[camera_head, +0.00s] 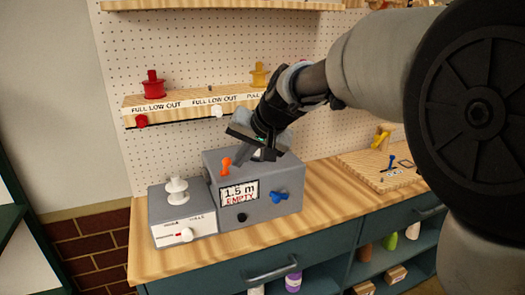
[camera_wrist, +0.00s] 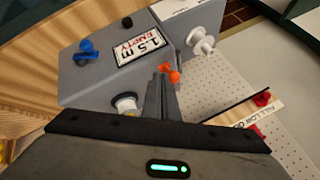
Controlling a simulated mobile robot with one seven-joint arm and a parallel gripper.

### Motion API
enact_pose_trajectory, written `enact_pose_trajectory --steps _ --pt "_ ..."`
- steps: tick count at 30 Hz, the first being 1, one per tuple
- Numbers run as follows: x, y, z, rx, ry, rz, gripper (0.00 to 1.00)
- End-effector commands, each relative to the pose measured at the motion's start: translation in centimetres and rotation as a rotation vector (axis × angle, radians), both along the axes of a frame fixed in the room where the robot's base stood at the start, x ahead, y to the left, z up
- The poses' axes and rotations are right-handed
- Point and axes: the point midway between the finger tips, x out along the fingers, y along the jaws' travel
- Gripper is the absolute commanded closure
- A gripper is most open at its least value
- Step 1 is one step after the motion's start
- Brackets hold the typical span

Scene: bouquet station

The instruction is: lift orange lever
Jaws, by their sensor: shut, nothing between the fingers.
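The orange lever (camera_head: 226,164) sticks out near the upper left of the front of a grey box (camera_head: 254,220), above a label reading "1.5 m EMPTY" (camera_head: 238,193). In the wrist view the lever (camera_wrist: 174,76) shows just beyond the fingertips, partly hidden by them. My gripper (camera_head: 240,158) is shut and empty, pointing down at the top of the box. In the wrist view my gripper (camera_wrist: 161,78) has its fingers together beside the lever. I cannot tell whether they touch it.
A blue lever (camera_head: 279,197) and a black knob (camera_head: 242,217) are on the same box. A smaller grey box with a white spool (camera_head: 176,190) stands at left. A wooden board (camera_head: 375,168) lies at right.

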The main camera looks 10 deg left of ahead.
Motion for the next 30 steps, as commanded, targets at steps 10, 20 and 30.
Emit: enact_pose_trajectory --steps 10,20,30 --pt "0.3 0.2 0.5 -0.023 0.037 0.0 1.0" --pt "0.9 0.6 1.5 -0.068 0.11 0.001 1.0" --pt "2.6 1.6 2.5 -0.118 0.196 0.0 1.0"
